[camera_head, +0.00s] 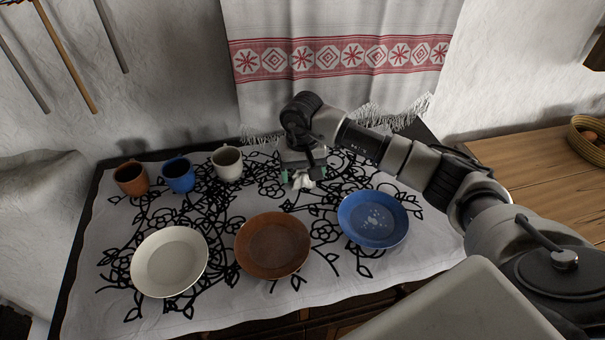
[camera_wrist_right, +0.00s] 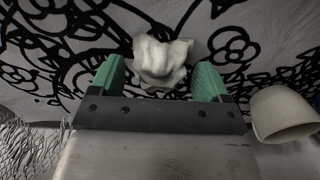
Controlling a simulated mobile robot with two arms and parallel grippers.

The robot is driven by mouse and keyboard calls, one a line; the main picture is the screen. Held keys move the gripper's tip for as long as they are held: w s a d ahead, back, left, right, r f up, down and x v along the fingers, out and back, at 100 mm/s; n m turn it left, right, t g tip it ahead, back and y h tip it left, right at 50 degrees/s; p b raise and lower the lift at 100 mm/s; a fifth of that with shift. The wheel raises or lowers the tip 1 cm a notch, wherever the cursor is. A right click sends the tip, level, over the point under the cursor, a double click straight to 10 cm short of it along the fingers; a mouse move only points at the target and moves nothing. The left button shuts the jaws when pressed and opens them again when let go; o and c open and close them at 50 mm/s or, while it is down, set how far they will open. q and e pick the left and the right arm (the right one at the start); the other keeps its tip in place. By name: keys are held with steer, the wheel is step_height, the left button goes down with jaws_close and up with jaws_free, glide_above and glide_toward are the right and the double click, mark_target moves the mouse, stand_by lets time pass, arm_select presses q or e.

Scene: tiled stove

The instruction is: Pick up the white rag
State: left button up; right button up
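The white rag (camera_head: 303,181) is a small crumpled bundle on the patterned cloth, behind the gap between the brown and blue plates. In the right wrist view the rag (camera_wrist_right: 161,62) lies between and slightly beyond the green fingertips. My right gripper (camera_head: 303,174) is over the rag from above, its fingers apart on either side of it. It also shows in the right wrist view (camera_wrist_right: 158,82), open, with gaps between each finger and the rag. My left gripper is not in view.
A white plate (camera_head: 169,262), a brown plate (camera_head: 272,246) and a blue plate (camera_head: 373,219) lie in front. Brown (camera_head: 131,179), blue (camera_head: 179,175) and white (camera_head: 227,164) mugs stand left of the gripper. A fringed towel (camera_head: 340,90) hangs behind. A wooden table (camera_head: 530,165) is at right.

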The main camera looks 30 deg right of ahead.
mark_target(303, 170)
steer(key=c, duration=0.8)
steer(key=shift+c, duration=0.2)
steer(key=shift+r, duration=0.15)
steer(key=shift+r, duration=0.2)
step_height(303, 170, up, 4)
steer(key=shift+f+b, duration=0.2)
steer(key=shift+b, duration=0.55)
steer(key=s+d+r+b, duration=0.2)
steer(key=s+r, duration=0.4)
steer(key=s, duration=0.5)
steer(key=shift+s+d+r, duration=0.2)
steer(key=shift+s+r, duration=0.05)
steer(key=shift+r, duration=0.15)
